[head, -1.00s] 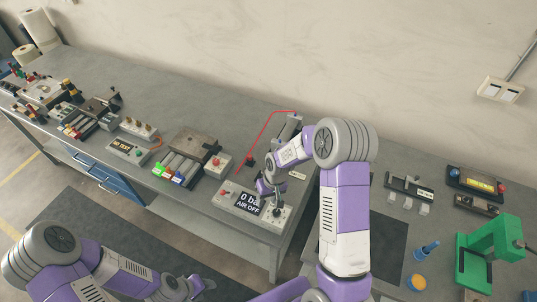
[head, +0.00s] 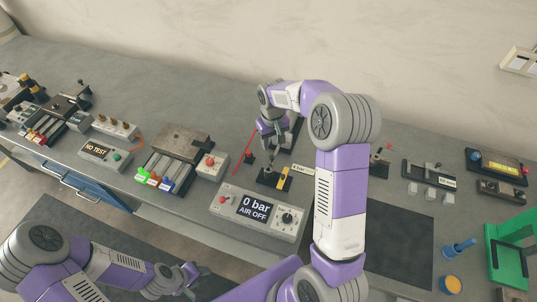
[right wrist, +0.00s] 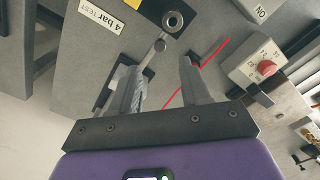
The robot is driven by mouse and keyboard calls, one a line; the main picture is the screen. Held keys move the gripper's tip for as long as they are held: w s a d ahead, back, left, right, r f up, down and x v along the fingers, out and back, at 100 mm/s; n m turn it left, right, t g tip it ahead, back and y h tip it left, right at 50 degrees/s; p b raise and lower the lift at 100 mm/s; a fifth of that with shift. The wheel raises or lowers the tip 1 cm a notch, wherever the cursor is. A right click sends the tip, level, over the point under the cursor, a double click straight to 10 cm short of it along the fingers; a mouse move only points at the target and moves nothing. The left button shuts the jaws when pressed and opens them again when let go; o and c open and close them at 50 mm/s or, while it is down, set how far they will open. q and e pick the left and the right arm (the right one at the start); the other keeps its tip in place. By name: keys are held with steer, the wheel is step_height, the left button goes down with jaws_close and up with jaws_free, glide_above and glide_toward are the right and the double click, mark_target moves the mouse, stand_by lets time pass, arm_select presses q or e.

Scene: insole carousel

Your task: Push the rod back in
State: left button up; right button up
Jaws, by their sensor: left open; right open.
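The rod (right wrist: 150,56) is a thin metal bar with a rounded end in the right wrist view, sticking out beside a round metal socket (right wrist: 173,20). My right gripper (right wrist: 161,68) is open, its fingers apart, with the rod near the left finger; I cannot tell whether they touch. In the head view, the right gripper (head: 270,140) points down over the fixture, above a black block (head: 272,179) with a yellow marking. The arm hides much of the cylinder behind it. My left gripper (head: 188,278) is open and empty at the bottom, off the bench.
A control box (head: 258,212) reading "0 bar AIR OFF" stands in front of the fixture. A red line (head: 243,153) runs beside it. A box with a red button (head: 212,163) is to the left. A dark mat (head: 395,245) lies clear at the right.

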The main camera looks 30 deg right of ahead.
mark_target(272, 156)
steer(key=shift+w+f, duration=0.2)
steer(key=shift+f, duration=0.25)
steer(key=shift+s+f, duration=0.15)
steer(key=shift+f, duration=0.15)
steer(key=shift+s+f, duration=0.1)
steer(key=shift+f, duration=3.05)
jaws_close()
